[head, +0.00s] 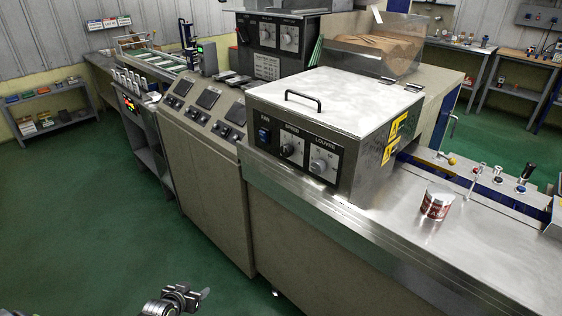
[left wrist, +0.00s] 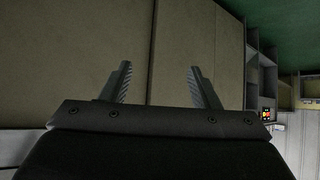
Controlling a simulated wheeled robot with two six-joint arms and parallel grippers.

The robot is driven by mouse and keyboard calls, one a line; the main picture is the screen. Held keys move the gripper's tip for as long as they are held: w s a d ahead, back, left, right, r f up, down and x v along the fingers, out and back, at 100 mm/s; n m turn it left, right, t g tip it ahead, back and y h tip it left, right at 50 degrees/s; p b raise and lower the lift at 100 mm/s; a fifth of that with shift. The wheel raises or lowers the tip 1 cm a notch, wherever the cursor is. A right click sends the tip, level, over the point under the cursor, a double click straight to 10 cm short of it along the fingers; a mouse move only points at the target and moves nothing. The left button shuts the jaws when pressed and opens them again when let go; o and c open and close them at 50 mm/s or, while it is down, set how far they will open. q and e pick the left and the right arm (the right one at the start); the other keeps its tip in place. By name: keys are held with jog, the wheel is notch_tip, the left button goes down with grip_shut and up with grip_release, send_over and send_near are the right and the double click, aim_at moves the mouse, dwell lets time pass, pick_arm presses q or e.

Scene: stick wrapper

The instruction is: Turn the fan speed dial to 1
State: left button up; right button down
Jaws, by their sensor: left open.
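The fan box (head: 335,130) is a metal housing with a handle on its lid, standing on the steel counter. Its dark front panel carries a blue FAN switch (head: 263,135), a SPEED dial (head: 290,147) in the middle and a LOUVRE dial (head: 322,164) on the right. The numbers around the speed dial are too small to read. My left gripper (head: 198,294) is low at the bottom of the head view, well below and left of the box, apart from it. In the left wrist view its two fingers (left wrist: 160,85) are spread with nothing between them. My right gripper is not in view.
A red and white can (head: 437,202) stands on the steel counter (head: 400,235), right of the box. Small levers (head: 497,174) stand behind it. A second box with dials (head: 277,42) is further back. The green floor (head: 90,220) at left is clear.

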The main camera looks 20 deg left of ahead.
aim_at(284, 152)
pick_arm(q)
jog(key=w+d+r+t+h+b, duration=0.1)
jog(key=w+r+t, duration=0.1)
jog(key=w+r, duration=0.35)
jog(key=w+r+m+t+h+b, duration=0.1)
jog(key=w+r, duration=0.2)
jog(key=r, duration=0.6)
jog(key=w+d+r+t+h, duration=0.1)
jog(key=w+r+t, duration=0.1)
jog(key=w+r, duration=0.35)
jog(key=d+r+m+t+h+b, duration=0.1)
jog(key=d+r+m+h, duration=0.2)
jog(key=r, duration=0.6)
jog(key=d+r+m+t+h+b, duration=0.1)
jog(key=d+r+h, duration=0.1)
jog(key=d+r, duration=0.6)
jog(key=x, duration=0.5)
jog(key=a+r+p+x, duration=0.1)
jog(key=x, duration=0.4)
jog(key=p+x, duration=0.1)
jog(key=x, duration=0.4)
jog(key=shift+w+a+r, duration=0.15)
jog(key=shift+w+r, duration=0.1)
jog(key=shift+w, duration=0.45)
jog(key=shift+c, duration=0.4)
jog(key=c, duration=0.9)
